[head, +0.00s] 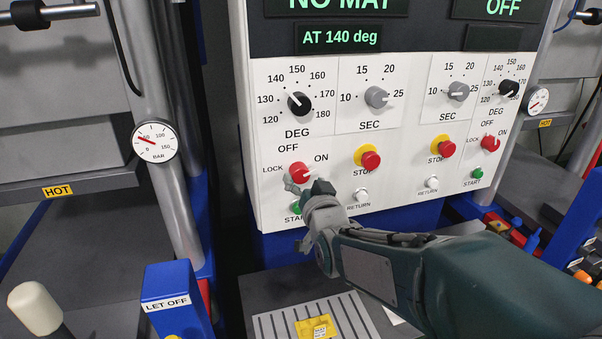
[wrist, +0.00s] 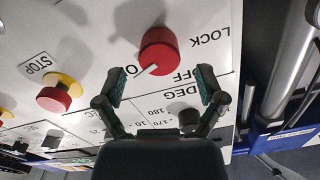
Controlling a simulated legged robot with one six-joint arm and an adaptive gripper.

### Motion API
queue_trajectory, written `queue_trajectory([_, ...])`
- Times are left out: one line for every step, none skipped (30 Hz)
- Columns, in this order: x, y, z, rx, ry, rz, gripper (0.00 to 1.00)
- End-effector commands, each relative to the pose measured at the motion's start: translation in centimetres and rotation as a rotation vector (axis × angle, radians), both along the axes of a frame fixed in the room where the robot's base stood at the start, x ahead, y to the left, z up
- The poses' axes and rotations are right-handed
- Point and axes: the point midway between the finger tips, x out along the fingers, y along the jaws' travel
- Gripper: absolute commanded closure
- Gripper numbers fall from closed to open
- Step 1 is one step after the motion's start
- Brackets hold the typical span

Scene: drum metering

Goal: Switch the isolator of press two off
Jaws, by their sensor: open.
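The left red isolator knob (head: 299,172) is on the white control panel, among LOCK, OFF and ON marks. Its white pointer line points toward ON. The knob also shows large in the wrist view (wrist: 158,49), upside down, its pointer to the lower left. My gripper (head: 305,187) is open and empty, just in front of and below this knob. In the wrist view the two fingertips (wrist: 160,84) are spread, with the knob beyond them, apparently untouched. A second red isolator knob (head: 490,143) is on the right column. No press number is readable.
Close by are a red STOP button (head: 371,160), a green START button (head: 297,207), partly hidden, and a white RETURN button (head: 361,195). A black DEG dial (head: 299,103) is above. A blue LET OFF post (head: 172,290) stands lower left.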

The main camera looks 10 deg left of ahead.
Motion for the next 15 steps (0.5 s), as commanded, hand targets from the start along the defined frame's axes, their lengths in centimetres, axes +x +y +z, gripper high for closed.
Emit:
queue_trajectory([0.8,0.3,-0.1,-0.001,0.001,-0.001,0.11])
queue_trajectory([1.1,0.5,-0.1,-0.001,0.002,0.0,0.11])
queue_trajectory([1.6,0.7,0.0,-0.001,0.001,-0.001,0.11])
queue_trajectory([1.9,0.9,-0.1,-0.001,0.002,0.0,0.11])
queue_trajectory([2.1,1.0,-0.1,-0.001,0.002,0.0,0.11])
queue_trajectory([2.4,1.1,0.0,-0.001,0.001,-0.001,0.11])
queue_trajectory([2.5,1.1,0.0,-0.001,0.001,-0.001,0.11])
queue_trajectory([2.7,1.2,0.0,-0.001,0.001,-0.001,0.11])
queue_trajectory([2.8,1.2,-0.1,-0.001,0.002,0.0,0.11])
queue_trajectory([2.8,1.3,-0.1,-0.001,0.002,0.0,0.11])
queue_trajectory([2.9,1.3,0.0,-0.001,0.002,0.0,0.11])
queue_trajectory([2.9,1.3,0.0,-0.001,0.001,-0.001,0.11])
queue_trajectory([2.9,1.3,0.0,-0.001,0.001,-0.001,0.11])
queue_trajectory([2.9,1.3,0.0,-0.001,0.001,-0.001,0.11])
queue_trajectory([2.8,1.3,0.0,-0.001,0.001,-0.001,0.11])
